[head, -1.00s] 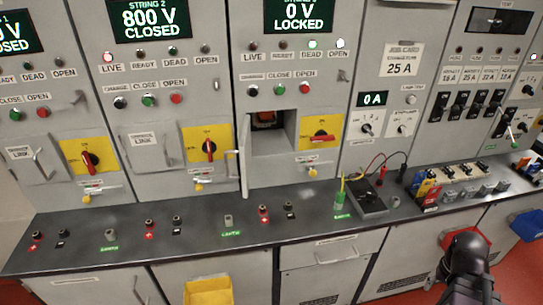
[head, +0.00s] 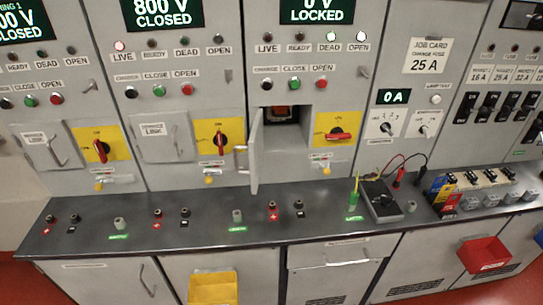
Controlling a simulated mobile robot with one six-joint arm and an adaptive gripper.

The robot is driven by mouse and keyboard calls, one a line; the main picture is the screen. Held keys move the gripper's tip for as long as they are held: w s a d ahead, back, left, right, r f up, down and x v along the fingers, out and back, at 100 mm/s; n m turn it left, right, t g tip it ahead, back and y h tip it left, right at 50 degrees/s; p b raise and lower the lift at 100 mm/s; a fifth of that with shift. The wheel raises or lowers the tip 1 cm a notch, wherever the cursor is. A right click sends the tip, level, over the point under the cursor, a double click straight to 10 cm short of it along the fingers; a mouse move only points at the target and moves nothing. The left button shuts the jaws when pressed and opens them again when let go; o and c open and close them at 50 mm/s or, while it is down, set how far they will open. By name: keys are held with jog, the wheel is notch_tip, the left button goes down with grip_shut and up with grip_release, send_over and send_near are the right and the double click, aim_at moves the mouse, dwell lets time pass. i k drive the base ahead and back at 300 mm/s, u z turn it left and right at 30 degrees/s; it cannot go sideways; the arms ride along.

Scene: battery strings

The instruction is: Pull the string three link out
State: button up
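The third panel's display (head: 313,10) reads 0 V LOCKED. Below its buttons is an open recess (head: 297,115), and its grey door (head: 257,150) stands swung out toward me on the left side. Inside the recess sits the link (head: 281,111), a small red part on something dark, partly in shadow. The red handle of the switch (head: 340,136) on the yellow plate beside it lies roughly horizontal. A small yellow-tipped item (head: 326,170) hangs below that plate. My gripper is not in view.
The dark bench (head: 210,225) carries several terminals and a meter (head: 380,200) with red and black leads. The neighbouring link door (head: 160,135) is shut; its panel reads 800 V CLOSED. A yellow bin (head: 213,290) and a red bin (head: 485,254) hang below the bench.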

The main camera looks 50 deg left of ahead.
aim_at(283, 111)
jog(key=z, duration=0.1)
jog(key=k, duration=1.4)
jog(key=u, duration=1.7)
jog(key=i, duration=0.8)
jog(key=z, duration=0.15)
